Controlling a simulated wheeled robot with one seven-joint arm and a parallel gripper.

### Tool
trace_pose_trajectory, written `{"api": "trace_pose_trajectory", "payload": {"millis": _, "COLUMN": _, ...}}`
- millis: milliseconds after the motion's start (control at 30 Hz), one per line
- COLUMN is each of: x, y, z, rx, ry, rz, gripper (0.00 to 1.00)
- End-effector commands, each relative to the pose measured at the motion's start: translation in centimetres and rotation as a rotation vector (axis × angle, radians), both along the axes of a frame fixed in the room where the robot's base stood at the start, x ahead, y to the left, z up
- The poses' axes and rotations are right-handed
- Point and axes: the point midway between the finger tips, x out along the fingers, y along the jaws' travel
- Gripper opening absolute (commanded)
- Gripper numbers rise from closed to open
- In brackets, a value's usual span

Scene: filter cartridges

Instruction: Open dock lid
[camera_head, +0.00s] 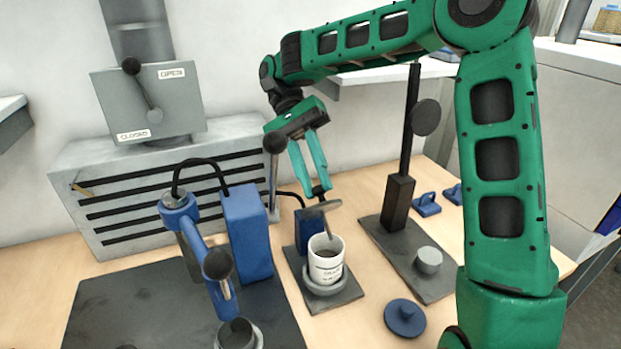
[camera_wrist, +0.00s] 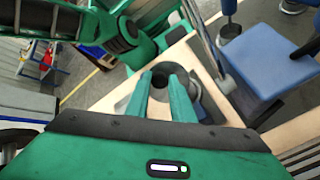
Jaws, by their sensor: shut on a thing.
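The dock (camera_head: 340,297) stands on the table in the middle of the head view, with a blue block (camera_head: 309,232) at its back. A white cartridge (camera_head: 326,266) with a dark open top and printed label sits upright in its grey ring. The dock lid (camera_head: 323,207), a grey disc, is raised and tilted above the cartridge, apart from its rim. My gripper (camera_head: 321,190) is shut on the lid's upper part from above. In the wrist view the fingers (camera_wrist: 167,100) flank a dark round shape; what exactly they grip is partly hidden there.
A blue press-like device (camera_head: 203,262) on a dark mat stands left of the dock. A black post (camera_head: 399,190) on a grey base stands to the right. A blue knobbed disc (camera_head: 404,318) lies front right. A vented grey box (camera_head: 150,190) with an OPEN/CLOSED lever panel (camera_head: 180,100) is behind.

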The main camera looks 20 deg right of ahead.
Motion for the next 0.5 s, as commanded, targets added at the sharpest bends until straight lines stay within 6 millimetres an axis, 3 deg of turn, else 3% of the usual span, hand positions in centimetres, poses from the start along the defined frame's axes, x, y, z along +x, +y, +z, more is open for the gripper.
{"api": "trace_pose_trajectory", "payload": {"millis": 500, "x": 0.5, "y": -1.2, "z": -0.1, "rx": 0.003, "ry": 0.025, "rz": -0.023, "gripper": 0.0}}
